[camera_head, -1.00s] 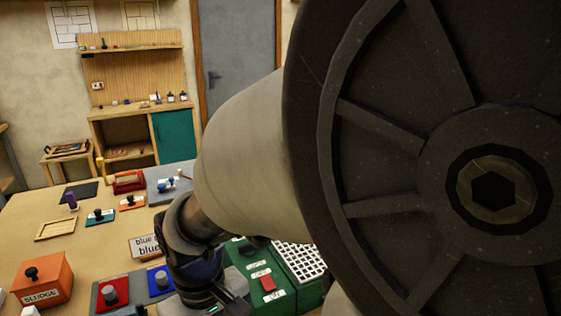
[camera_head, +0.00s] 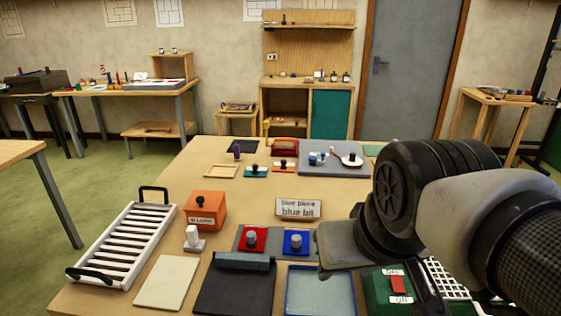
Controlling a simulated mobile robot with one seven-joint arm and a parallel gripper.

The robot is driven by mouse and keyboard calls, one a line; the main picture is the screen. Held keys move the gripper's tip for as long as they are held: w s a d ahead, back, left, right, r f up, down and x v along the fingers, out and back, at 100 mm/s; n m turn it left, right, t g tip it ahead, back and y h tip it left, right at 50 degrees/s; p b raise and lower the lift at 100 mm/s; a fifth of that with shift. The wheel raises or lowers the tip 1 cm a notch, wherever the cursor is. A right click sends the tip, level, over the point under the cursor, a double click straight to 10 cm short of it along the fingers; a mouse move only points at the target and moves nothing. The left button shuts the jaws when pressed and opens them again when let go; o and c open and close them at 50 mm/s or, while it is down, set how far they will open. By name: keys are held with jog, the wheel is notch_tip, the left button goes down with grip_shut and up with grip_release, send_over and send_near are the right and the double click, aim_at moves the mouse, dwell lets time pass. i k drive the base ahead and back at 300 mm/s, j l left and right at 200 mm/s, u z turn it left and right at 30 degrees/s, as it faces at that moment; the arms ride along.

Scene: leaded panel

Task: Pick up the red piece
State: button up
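The red piece (camera_head: 253,239) is a flat red square with a grey knob, lying on a grey base on the table. A matching blue piece (camera_head: 295,242) with a grey knob lies just right of it. My arm reaches in from the right. My gripper (camera_head: 425,292) is at the lower right, largely hidden by my wrist, above the green box and well right of the red piece. Its fingers are too hidden to show whether they are open or shut.
A sign (camera_head: 298,209) reading "blue piece blue bit" stands behind the pieces. An orange box (camera_head: 205,210), a white stamp-like object (camera_head: 194,239) and a white rack (camera_head: 128,245) are to the left. A dark pad (camera_head: 235,290) and a blue-rimmed tray (camera_head: 320,290) lie in front.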

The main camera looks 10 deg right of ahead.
aim_at(254, 237)
jog(key=l+z, duration=0.35)
jog(key=l, duration=0.9)
